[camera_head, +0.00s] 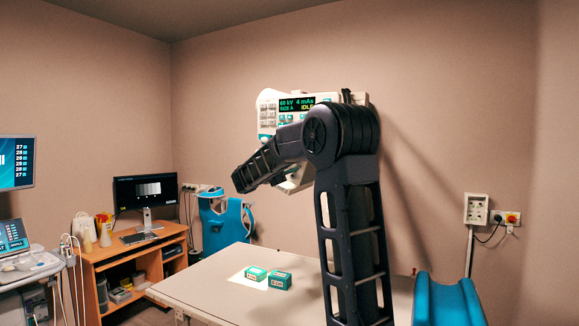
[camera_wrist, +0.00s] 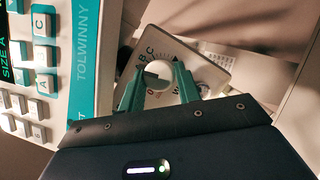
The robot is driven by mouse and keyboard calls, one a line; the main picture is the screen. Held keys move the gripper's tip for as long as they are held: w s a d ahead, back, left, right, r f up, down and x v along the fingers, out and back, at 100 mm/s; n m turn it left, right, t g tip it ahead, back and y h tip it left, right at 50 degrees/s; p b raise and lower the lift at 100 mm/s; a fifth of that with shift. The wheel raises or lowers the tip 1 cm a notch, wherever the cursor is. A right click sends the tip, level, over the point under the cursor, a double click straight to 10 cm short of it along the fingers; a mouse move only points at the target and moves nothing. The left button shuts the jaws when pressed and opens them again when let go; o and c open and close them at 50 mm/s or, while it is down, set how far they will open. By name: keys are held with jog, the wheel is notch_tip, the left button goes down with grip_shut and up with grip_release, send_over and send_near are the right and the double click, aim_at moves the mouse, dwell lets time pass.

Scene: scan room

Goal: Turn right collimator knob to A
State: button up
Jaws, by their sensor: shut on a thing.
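In the wrist view a pale round knob (camera_wrist: 158,70) sits on a light dial plate (camera_wrist: 212,76) marked with letters; A, B and C can be made out at its upper left. The two green fingers of my gripper (camera_wrist: 159,74) are on either side of the knob and shut on it. The knob's pointer cannot be made out. In the head view my arm hides the knob and most of the dial plate. The control console (camera_head: 268,113) on the wall shows "60 kV 4 mAs", "SIZE A" and "IDLE" on its display (camera_head: 297,103).
The console's keypad (camera_wrist: 40,75) is close left of my gripper in the wrist view.

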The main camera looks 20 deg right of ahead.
dwell(0.3)
jog(key=o, duration=1)
jog(key=v, duration=1)
jog(key=shift+s+a+f, duration=0.15)
jog(key=shift+s+a, duration=0.05)
jog(key=shift+a, duration=0.15)
